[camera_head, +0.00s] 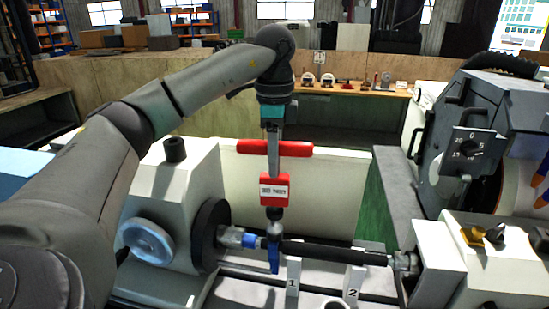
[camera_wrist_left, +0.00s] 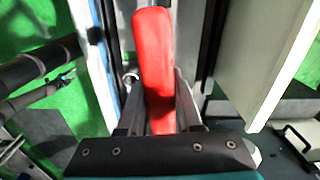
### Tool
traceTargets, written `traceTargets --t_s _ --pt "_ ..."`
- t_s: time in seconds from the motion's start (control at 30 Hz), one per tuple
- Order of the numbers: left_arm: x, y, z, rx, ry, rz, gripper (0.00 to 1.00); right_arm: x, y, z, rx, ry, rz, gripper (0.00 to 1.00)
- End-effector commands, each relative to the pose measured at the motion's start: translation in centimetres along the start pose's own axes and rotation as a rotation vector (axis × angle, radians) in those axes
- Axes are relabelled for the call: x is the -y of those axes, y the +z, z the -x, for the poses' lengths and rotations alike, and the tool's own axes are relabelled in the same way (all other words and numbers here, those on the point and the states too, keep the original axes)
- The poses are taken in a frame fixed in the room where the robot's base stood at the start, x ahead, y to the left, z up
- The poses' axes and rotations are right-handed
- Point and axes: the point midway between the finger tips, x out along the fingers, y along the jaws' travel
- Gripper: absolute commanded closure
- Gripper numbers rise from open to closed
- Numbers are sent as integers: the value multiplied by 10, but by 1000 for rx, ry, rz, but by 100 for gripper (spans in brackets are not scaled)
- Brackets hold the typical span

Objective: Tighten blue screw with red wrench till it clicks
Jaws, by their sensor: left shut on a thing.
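My left gripper (camera_head: 273,143) points straight down in the head view and is shut on the red wrench (camera_head: 275,189). The wrench has a red crossbar handle and a red block with a white label, and stands upright. Its dark lower end meets the top of a blue piece (camera_head: 273,254) on the dark shaft. I cannot tell whether that piece is the blue screw itself or whether the screw is hidden under the wrench end. In the left wrist view the red handle (camera_wrist_left: 154,60) lies between the two fingers of my left gripper (camera_wrist_left: 160,108). My right gripper is not in view.
The dark shaft (camera_head: 325,251) runs between a white headstock (camera_head: 182,190) at left and a white tailstock (camera_head: 492,256) at right. Numbered supports 1 (camera_head: 293,279) and 2 (camera_head: 354,284) stand under it. A grey grinding-wheel housing (camera_head: 490,115) rises at right.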

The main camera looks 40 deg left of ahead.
Motion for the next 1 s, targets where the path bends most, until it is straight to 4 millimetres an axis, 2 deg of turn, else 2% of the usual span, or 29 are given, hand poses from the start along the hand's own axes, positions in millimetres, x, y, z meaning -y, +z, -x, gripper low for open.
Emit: traceTargets --t_s 0.63,1.0 --pt "0 0 -2 -2 -2 0 100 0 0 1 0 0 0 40" --pt "0 0 -4 0 -1 -86 100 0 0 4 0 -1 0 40"
